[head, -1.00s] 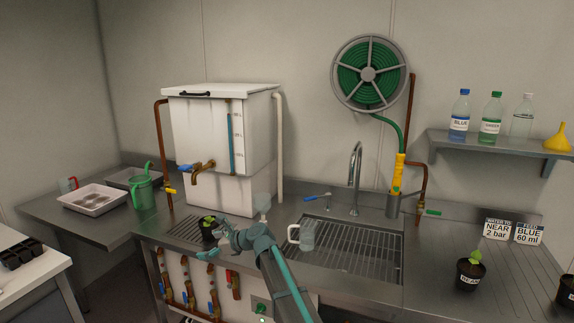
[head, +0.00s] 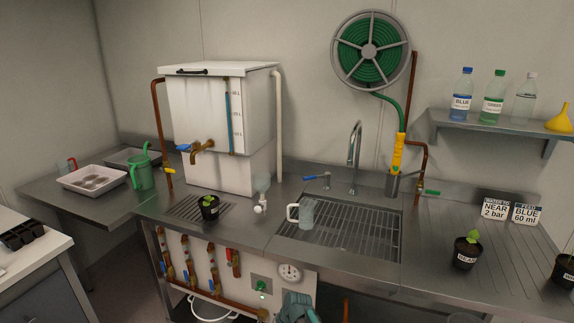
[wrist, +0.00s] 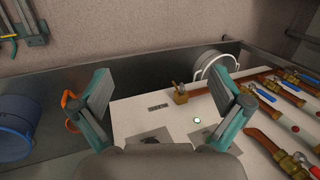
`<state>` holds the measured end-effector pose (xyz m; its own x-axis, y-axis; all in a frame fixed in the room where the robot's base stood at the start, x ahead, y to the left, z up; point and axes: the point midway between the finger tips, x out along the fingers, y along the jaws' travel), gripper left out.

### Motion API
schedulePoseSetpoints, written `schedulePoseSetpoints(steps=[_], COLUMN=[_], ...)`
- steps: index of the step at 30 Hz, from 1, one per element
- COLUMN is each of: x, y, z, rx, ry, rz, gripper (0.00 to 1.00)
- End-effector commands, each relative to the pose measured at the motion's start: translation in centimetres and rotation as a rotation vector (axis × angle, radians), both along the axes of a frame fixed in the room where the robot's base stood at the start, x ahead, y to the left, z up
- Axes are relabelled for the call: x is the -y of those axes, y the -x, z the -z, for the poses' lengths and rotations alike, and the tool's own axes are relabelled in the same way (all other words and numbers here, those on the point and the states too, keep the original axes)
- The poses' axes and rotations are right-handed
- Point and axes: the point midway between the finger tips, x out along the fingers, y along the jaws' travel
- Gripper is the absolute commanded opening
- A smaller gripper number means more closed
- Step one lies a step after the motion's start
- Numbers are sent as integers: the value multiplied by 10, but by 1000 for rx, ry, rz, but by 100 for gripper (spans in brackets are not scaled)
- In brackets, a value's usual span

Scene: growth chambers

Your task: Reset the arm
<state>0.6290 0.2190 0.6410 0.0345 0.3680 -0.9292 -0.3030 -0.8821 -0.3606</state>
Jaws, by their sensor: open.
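My gripper shows in the wrist view (wrist: 168,98) with its two teal and grey fingers spread wide and nothing between them. It faces the white panel (wrist: 165,120) below the counter. In the head view only a teal part of my arm shows at the bottom edge, below the counter front; the fingertips are not clear there.
The steel counter carries a seedling pot (head: 209,208) by the white tank (head: 215,130), a clear mug (head: 306,214) on the sink grate (head: 345,237), and a bean pot (head: 466,253). Valves and copper pipes (head: 210,290) line the panel. A white bucket (wrist: 219,68) stands below.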

Motion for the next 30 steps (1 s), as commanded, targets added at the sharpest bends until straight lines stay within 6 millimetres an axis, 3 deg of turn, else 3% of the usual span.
schedulePoseSetpoints(steps=[1,9,15,21,25,30], x=[21,116,171,206,213,218], y=[30,162,263,353,391,412], z=[21,101,133,149,155,162], rx=[-22,-160,-303,-448,-511,-551], ry=[43,218,284,307,293,279], rz=[-52,-325,-442,-451,-436,-419], gripper=[100,100,100,100,100,100])
